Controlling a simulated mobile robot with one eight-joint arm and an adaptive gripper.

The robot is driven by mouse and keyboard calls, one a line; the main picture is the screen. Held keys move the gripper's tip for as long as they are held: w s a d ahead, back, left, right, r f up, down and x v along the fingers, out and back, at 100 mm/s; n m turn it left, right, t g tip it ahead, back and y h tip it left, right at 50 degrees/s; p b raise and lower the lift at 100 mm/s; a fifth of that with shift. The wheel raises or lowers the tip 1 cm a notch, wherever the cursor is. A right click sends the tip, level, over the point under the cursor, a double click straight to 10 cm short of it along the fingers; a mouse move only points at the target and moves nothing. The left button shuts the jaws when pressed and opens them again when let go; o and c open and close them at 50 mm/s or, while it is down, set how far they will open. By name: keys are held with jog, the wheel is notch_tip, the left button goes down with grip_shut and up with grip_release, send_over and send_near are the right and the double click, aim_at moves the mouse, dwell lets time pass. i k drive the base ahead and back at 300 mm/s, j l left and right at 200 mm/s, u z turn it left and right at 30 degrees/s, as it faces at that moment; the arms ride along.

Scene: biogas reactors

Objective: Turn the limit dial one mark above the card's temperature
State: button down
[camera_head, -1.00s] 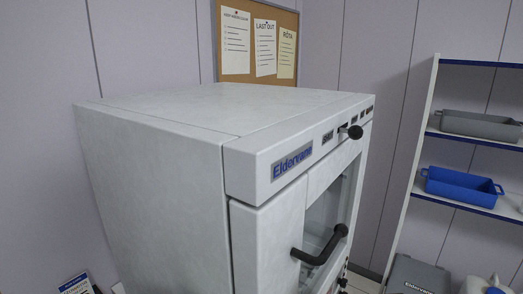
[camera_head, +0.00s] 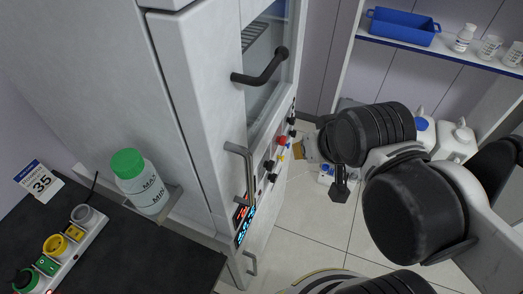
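A card (camera_head: 40,181) with a large "35" stands at the left; its smaller print is too small to read. The white cabinet (camera_head: 188,110) has a narrow front panel edge-on to me, with black knobs (camera_head: 268,172), a red button (camera_head: 282,140) and lit red and blue displays (camera_head: 243,222). I cannot tell which knob is the limit dial, and its marks are not legible. My arm is in front of the panel, at the right. The dark part at its end (camera_head: 340,185) seems to be my gripper, apart from the knobs; its fingers are not clear.
A green-capped bottle (camera_head: 142,183) sits in a bracket on the cabinet's side. A strip with coloured plugs (camera_head: 62,250) lies on the dark bench (camera_head: 150,262). Black door handle (camera_head: 262,68) and grey handle (camera_head: 240,168) stick out. Shelving with a blue tray (camera_head: 402,27) stands behind; tiled floor lies between.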

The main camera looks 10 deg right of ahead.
aim_at(282, 141)
jog(key=u, duration=0.2)
jog(key=i+l+u, duration=0.1)
jog(key=z, duration=0.3)
jog(key=k+u, duration=0.25)
jog(key=u, duration=0.15)
jog(key=i+u, duration=0.1)
jog(key=u, duration=0.4)
jog(key=l+u, duration=0.1)
jog(key=u, duration=0.4)
jog(key=i+l+u, duration=0.15)
jog(key=u, duration=0.3)
jog(key=k+l+z, duration=0.1)
jog(key=k, duration=0.3)
jog(key=k+l+z, duration=0.1)
jog(key=k, duration=0.25)
